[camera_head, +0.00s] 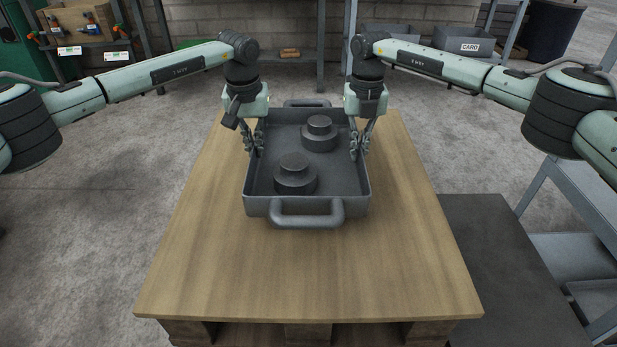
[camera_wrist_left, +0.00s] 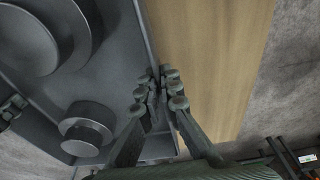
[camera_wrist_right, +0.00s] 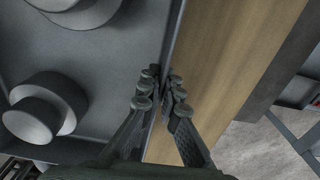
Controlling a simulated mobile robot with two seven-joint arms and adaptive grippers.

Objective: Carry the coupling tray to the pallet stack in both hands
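The coupling tray (camera_head: 307,207) is a dark grey open box with a loop handle at the near and far ends. Two stepped round couplings (camera_head: 295,178) (camera_head: 319,133) stand in it. It appears to sit on the wooden top of the pallet stack (camera_head: 310,275); its underside is hidden. My left gripper (camera_head: 254,146) is closed over the tray's left wall, one finger on each side, as the left wrist view (camera_wrist_left: 163,90) shows. My right gripper (camera_head: 360,148) pinches the right wall likewise, also in the right wrist view (camera_wrist_right: 162,88).
Bare wood lies in front of the tray. A dark flat platform (camera_head: 500,265) and a grey metal cart (camera_head: 580,245) stand at the right. Shelves with a bin marked CARD (camera_head: 462,42) and a tool rack (camera_head: 82,25) stand behind. The floor on the left is clear.

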